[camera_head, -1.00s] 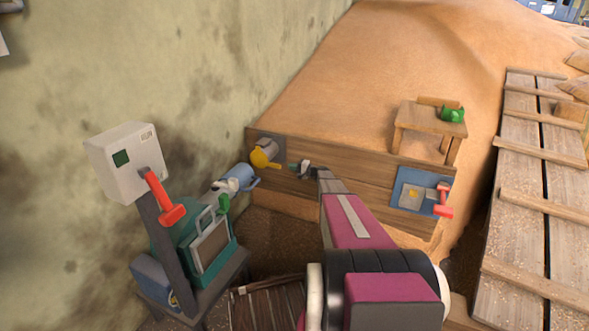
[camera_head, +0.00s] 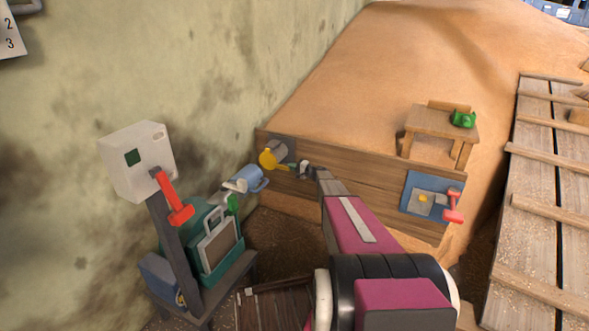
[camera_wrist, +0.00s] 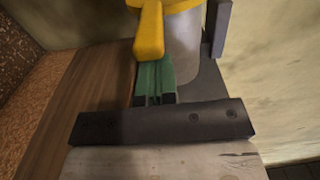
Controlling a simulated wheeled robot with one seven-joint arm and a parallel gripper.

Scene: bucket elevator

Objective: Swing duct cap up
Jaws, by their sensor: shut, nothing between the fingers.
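The yellow duct cap (camera_head: 268,159) sits on the end of a grey duct (camera_head: 283,149) at the left end of a wooden plank wall. Its short handle points right, towards my gripper (camera_head: 297,169). In the wrist view the yellow cap (camera_wrist: 150,30) and its handle are at the top centre, with the grey duct behind. My gripper's green fingers (camera_wrist: 153,64) are closed together, with nothing between them. Their tips are at the handle's end; I cannot tell whether they touch it. The cap's far side is hidden.
A blue cylinder (camera_head: 255,179) and a green machine (camera_head: 229,236) stand left of my arm. A white box with a red lever (camera_head: 173,199) rises there. A blue panel with a red handle (camera_head: 452,206) is on the wall's right. Sand lies behind.

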